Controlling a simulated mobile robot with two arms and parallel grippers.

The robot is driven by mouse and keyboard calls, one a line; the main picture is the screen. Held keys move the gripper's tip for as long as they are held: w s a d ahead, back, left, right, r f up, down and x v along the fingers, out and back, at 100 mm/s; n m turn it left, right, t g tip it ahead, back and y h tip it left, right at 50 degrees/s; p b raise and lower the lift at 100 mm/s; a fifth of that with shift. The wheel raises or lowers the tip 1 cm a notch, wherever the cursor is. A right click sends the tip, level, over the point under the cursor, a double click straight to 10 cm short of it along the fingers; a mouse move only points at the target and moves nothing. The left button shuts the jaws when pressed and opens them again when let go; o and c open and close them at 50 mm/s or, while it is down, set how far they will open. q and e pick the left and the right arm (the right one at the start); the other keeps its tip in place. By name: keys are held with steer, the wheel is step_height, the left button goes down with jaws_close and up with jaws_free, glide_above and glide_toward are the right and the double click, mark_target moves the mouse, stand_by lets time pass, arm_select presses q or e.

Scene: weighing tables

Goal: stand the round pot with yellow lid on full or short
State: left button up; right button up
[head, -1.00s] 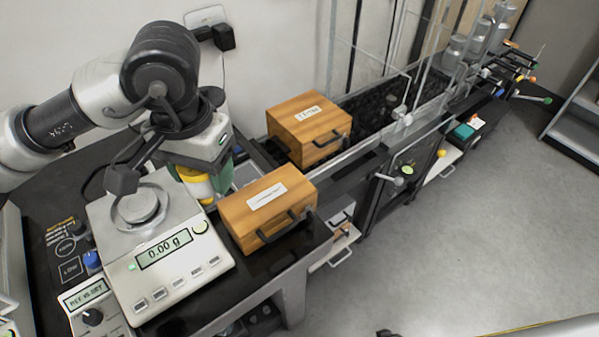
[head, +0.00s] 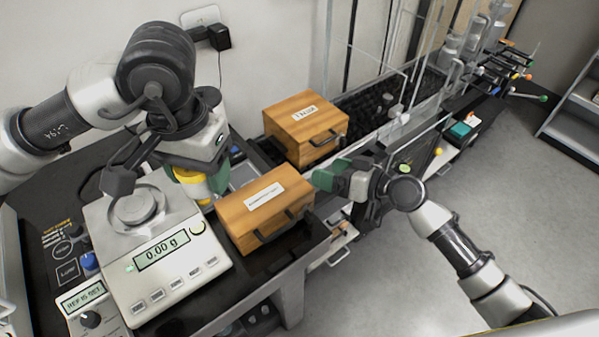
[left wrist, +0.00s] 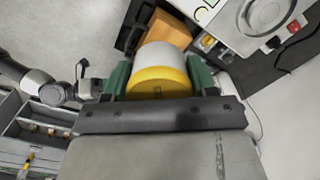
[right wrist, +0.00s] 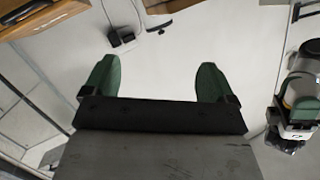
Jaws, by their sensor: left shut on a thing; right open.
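The round pot (left wrist: 162,57) has a pale body and a yellow lid (left wrist: 158,82). My left gripper (left wrist: 160,75) is shut on it, with a green finger on each side. In the head view the yellow of the pot (head: 194,188) shows beneath my left gripper, between the scale and the front wooden box; the gripper hides much of it. Two wooden boxes with handles and white labels, a front one (head: 238,222) and a back one (head: 287,122), stand right of the pot; I cannot read their labels. My right gripper (head: 335,177) is open and empty, right of the front box.
A scale (head: 180,275) reading 0.00 g stands left of the front box, with a round weight or pan piece on top. A control unit with knobs (head: 92,312) is at the lower left. A dark-filled trough (head: 375,105) runs behind the boxes. Open floor lies right.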

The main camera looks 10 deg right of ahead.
steer(key=s+a+r+n+g+y, duration=0.1)
steer(key=s+a+r+n+g, duration=0.1)
steer(key=s+a+r+n, duration=0.3)
steer(key=s+a+r+n+g+y, duration=0.1)
steer(key=s+r+y, duration=0.1)
steer(key=r, duration=0.6)
steer(key=n+g, duration=0.3)
steer(key=n, duration=0.1)
glide_toward(198, 175)
steer(key=w+d+f, duration=0.2)
steer(key=d+f, duration=0.1)
steer(key=f, duration=0.1)
steer(key=shift+y, duration=0.3)
steer(key=x, duration=1.1)
steer(key=shift+w+a, duration=0.1)
steer(key=shift+a, duration=0.25)
arm_select(q)
steer(key=shift+s, duration=0.1)
arm_select(e)
steer(key=c, duration=1.1)
arm_select(q)
steer(key=o, duration=1.1)
arm_select(e)
steer(key=shift+w+d, duration=0.1)
steer(key=shift+w, duration=0.05)
arm_select(q)
step_height(198, 175, up, 12)
steer(key=shift+r, duration=0.1)
arm_select(e)
steer(key=shift+c, duration=0.6)
